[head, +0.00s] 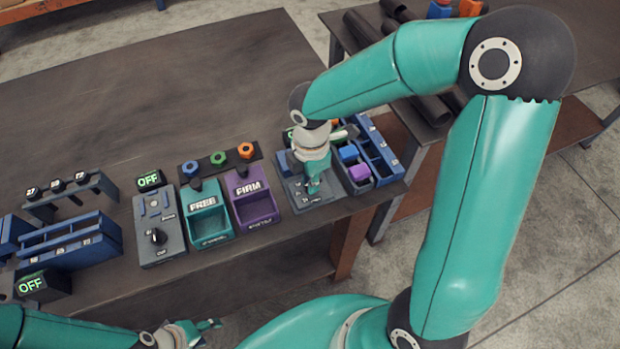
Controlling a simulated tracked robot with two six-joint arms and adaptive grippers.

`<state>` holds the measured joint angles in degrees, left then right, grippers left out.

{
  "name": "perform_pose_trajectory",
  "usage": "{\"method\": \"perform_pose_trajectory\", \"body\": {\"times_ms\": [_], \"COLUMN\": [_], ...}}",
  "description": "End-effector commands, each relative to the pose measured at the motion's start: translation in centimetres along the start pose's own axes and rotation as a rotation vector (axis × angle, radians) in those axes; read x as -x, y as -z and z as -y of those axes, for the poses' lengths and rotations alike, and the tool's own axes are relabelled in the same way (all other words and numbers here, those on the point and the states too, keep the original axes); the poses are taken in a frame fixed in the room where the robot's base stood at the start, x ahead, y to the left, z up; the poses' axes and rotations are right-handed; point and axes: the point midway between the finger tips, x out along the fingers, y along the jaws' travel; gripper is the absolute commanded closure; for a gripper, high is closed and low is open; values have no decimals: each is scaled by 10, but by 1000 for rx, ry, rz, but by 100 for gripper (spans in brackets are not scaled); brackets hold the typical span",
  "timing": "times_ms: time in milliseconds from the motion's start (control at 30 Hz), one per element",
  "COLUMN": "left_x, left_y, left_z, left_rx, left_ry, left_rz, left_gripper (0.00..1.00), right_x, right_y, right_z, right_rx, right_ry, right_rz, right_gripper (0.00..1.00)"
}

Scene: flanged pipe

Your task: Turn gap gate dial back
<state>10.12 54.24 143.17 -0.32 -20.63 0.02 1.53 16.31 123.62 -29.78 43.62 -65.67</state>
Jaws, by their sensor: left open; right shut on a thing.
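My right gripper (314,186) reaches down onto a grey panel (322,203) at the right end of the bench's front row. It is shut on the panel's dial, which the fingers hide, so its pointer cannot be read. A green-lit display behind this panel is mostly covered by my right wrist. Another grey panel (165,254) further left has a black dial (156,236) and a display reading OFF (149,180). My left gripper (212,328) is open and empty, low in front of the bench, away from both panels.
A teal FREE bin (208,238) and a purple FIRM bin (255,205) stand between the panels. Blue racks (70,245) and another OFF display (31,285) are at left. The bench's back is clear.

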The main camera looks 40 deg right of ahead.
Motion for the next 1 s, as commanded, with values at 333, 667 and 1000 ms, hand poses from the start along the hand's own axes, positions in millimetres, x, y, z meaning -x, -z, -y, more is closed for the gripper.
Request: {"method": "perform_pose_trajectory", "body": {"times_ms": [333, 667, 1000], "left_x": [0, 1, 0], "left_y": [0, 0, 0], "left_z": [0, 0, 0], "left_rx": [0, 0, 0], "left_ry": [0, 0, 0], "left_rz": [0, 0, 0], "left_gripper": [49, 49, 49], "right_x": [1, 8, 66], "right_y": [0, 0, 0], "right_z": [-1, -2, -2], "right_rx": [-2, -3, -2], "right_ry": [-4, -6, -9], "right_rz": [0, 1, -1], "right_gripper": [62, 62, 62]}}
